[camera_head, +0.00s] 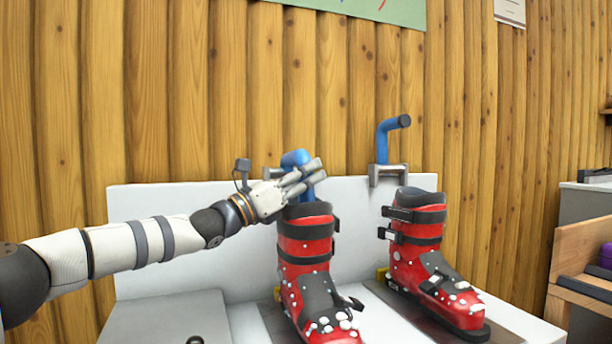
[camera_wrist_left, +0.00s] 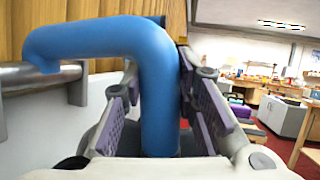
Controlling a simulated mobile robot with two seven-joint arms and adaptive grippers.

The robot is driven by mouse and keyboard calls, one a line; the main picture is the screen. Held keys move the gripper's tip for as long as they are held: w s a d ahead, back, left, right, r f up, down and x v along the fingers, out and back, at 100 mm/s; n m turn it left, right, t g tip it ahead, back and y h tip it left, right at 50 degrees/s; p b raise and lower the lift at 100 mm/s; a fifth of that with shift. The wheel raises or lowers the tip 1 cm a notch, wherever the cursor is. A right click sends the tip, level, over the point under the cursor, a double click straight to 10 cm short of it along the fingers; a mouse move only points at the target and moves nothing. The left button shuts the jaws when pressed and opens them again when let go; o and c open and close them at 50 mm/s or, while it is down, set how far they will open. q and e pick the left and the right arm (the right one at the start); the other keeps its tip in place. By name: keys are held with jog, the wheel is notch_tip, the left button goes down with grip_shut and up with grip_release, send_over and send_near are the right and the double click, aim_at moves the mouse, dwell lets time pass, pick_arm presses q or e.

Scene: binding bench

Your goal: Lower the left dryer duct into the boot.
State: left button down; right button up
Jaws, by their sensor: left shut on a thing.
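The left dryer duct (camera_head: 297,158) is a blue bent pipe. My left gripper (camera_head: 312,178) is shut on it, just above the left boot (camera_head: 306,245). In the left wrist view the duct (camera_wrist_left: 158,90) stands between the purple-padded fingers (camera_wrist_left: 155,105), its bend pointing left. The left boot is red with black straps and stands upright. The duct's lower end is hidden behind the fingers and boot cuff, so I cannot tell how far it is inside. My right gripper is out of view.
A second red boot (camera_head: 425,255) stands to the right, below another blue duct (camera_head: 385,140) on a grey bracket (camera_head: 388,174). A white back panel (camera_head: 170,200) stands behind the boots. A wooden shelf unit (camera_head: 580,250) is at the far right.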

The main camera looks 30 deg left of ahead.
pick_arm(q)
jog(key=c, duration=1.2)
grip_release()
jog(key=shift+c, duration=0.2)
jog(key=v, duration=1.2)
jog(key=shift+c, duration=0.6)
